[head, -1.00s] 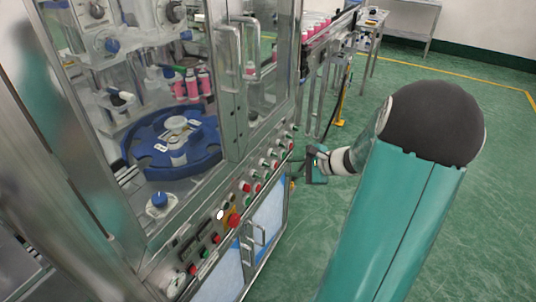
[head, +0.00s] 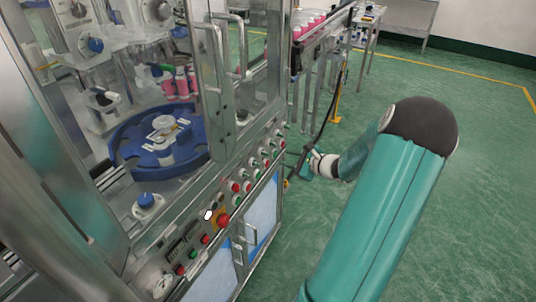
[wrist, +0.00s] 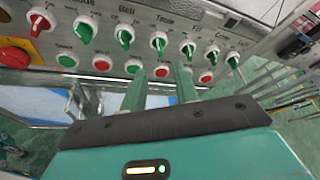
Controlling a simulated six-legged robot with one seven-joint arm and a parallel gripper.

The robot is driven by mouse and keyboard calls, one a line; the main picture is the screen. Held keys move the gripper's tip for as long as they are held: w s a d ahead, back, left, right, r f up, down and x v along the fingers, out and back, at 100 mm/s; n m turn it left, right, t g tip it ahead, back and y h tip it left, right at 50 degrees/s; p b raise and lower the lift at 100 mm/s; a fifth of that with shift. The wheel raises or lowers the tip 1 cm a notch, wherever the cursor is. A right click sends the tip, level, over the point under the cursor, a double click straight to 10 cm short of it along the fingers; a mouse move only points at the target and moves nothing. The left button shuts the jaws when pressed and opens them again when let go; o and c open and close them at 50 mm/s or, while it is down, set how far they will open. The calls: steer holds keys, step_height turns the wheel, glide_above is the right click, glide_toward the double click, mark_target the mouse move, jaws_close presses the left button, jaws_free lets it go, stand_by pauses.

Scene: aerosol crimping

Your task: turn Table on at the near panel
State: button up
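The control panel (wrist: 262,36) fills the top of the wrist view, with a row of knobs. The green-handled knob under the label "Table" (wrist: 158,41) is near the middle, its handle close to upright in the picture. I cannot tell its setting for certain. My gripper (wrist: 160,70) has its two green fingers apart, with nothing between them. The fingertips appear just below the Table knob in the picture, apart from it. In the head view my gripper (head: 305,162) is just right of the machine's panel (head: 230,190); its fingers are too small to read there.
Neighbouring green knobs (wrist: 124,36) (wrist: 188,48) stand close on both sides. Red buttons (wrist: 161,72) and green ones sit below the knobs. A yellow-backed red knob (wrist: 14,52) is at far left. A conveyor (head: 325,30) with pink cans extends behind; the green floor at right is clear.

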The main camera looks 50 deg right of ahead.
mark_target(267, 153)
steer(key=x, duration=0.9)
steer(key=shift+w+a+f, duration=0.1)
steer(key=shift+w, duration=0.15)
jaws_close()
